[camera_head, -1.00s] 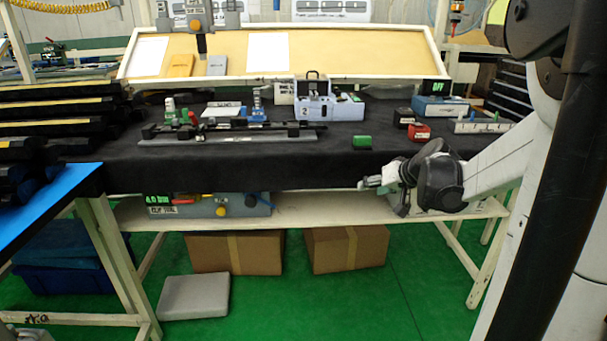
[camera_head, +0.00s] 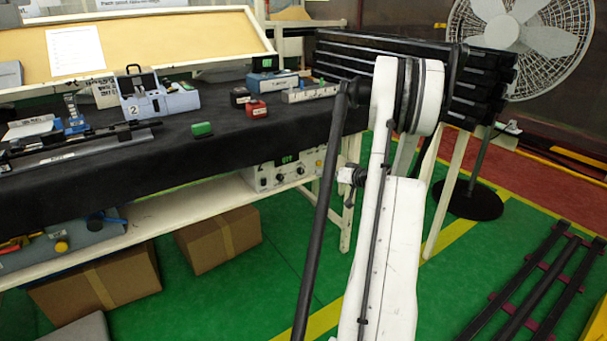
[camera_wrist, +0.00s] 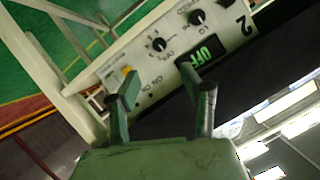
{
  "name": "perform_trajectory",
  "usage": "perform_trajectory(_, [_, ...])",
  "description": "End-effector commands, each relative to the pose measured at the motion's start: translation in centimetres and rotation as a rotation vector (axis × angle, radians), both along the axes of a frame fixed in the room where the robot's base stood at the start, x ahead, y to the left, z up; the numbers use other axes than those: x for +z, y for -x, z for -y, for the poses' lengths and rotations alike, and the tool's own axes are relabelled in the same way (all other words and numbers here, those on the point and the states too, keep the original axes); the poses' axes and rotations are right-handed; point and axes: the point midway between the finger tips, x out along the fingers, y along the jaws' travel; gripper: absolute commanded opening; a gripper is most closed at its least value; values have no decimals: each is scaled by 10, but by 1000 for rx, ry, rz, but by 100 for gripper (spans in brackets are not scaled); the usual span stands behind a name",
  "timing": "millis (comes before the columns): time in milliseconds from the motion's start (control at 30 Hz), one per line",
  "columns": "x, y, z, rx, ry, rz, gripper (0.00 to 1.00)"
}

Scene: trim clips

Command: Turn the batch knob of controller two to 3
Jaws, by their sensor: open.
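Controller two (camera_wrist: 180,58) is a pale box with a "2" at one end, seen askew in the wrist view. In the head view its front (camera_head: 262,180) is on the shelf under the black-covered table. Its green display (camera_wrist: 202,50) reads OFF. It has a black knob (camera_wrist: 158,44) with marks around it and another black knob (camera_wrist: 197,17) nearer the "2". I cannot read which one is the batch knob. My gripper (camera_wrist: 160,83) is open and empty, with its fingers apart in front of the panel. It is not clearly visible in the head view.
A yellow button (camera_wrist: 128,72) sits on the panel near one finger. The dark table edge (camera_wrist: 250,75) runs close beside the controller. A white table leg (camera_head: 350,195) stands at the shelf's end. A cardboard box (camera_head: 220,238) is below the shelf.

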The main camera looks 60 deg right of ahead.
Motion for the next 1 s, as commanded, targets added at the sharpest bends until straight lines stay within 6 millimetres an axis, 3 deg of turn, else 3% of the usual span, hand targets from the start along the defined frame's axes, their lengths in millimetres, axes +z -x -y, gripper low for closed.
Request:
perform_trajectory(167, [-6,-9,4,0,1,3,42])
perform_trajectory(700, [-39,-95,28,1,0,2,42])
perform_trajectory(1000, [-48,-121,35,0,0,2,42])
